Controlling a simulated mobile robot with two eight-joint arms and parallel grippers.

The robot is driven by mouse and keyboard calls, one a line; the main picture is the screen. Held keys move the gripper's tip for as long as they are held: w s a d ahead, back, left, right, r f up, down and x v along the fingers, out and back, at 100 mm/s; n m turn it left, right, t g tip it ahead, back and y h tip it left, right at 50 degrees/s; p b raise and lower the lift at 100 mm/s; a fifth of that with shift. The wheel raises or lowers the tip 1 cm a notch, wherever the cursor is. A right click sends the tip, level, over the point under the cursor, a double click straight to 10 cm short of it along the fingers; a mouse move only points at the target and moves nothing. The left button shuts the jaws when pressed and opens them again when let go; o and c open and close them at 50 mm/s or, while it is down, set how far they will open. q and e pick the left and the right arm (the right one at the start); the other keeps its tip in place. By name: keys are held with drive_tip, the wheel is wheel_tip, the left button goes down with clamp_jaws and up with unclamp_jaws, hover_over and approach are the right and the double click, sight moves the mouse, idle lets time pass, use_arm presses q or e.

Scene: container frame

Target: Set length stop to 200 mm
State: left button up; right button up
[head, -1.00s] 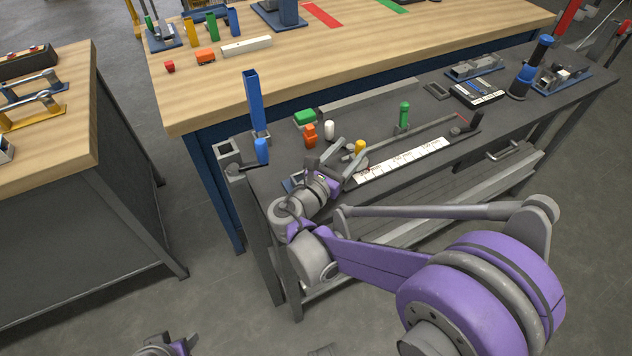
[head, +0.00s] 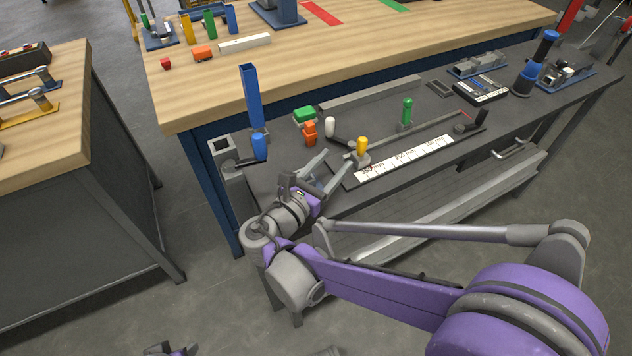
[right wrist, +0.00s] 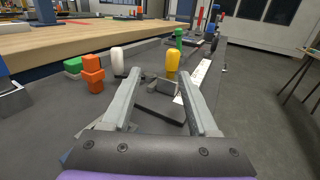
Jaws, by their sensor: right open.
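The length stop is a dark rail on the grey bench with a white millimetre scale (head: 405,161). Its yellow knob (head: 362,146) stands upright on a grey slider block, near the scale's left end by the 50 mm mark. The yellow knob also shows in the right wrist view (right wrist: 173,60). My right gripper (head: 337,161) is open and empty, left of and in front of the knob. In the right wrist view the knob stands beyond the fingertips (right wrist: 160,76), apart from them. Part of my left gripper (head: 170,350) shows at the bottom edge; its jaws are unclear.
An orange block (head: 310,132), green block (head: 304,115) and white knob (head: 330,127) stand behind my right gripper. A green-handled post (head: 406,112) rises behind the scale. A blue-handled fixture (head: 259,147) is at the bench's left end. A black lever (head: 481,118) is at the rail's right end.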

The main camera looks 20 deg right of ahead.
drive_tip(key=x, duration=0.4)
drive_tip(key=s+x, duration=0.1)
drive_tip(key=x, duration=0.2)
drive_tip(key=shift+d, duration=0.25)
drive_tip(key=d, duration=0.5)
drive_tip(key=w+d, duration=0.1)
drive_tip(key=d, duration=1.1)
drive_tip(key=shift+w+d, duration=0.2)
drive_tip(key=shift+d, duration=0.05)
drive_tip(key=shift+a+r, duration=0.1)
drive_tip(key=shift+a, duration=0.2)
drive_tip(key=a, duration=0.6)
drive_tip(key=s+a, duration=0.1)
drive_tip(key=a, duration=1.2)
drive_tip(key=shift+s+a, duration=0.2)
drive_tip(key=shift+a, duration=0.05)
drive_tip(key=v, duration=1)
drive_tip(key=shift+s+a, duration=0.1)
drive_tip(key=shift+s, duration=0.2)
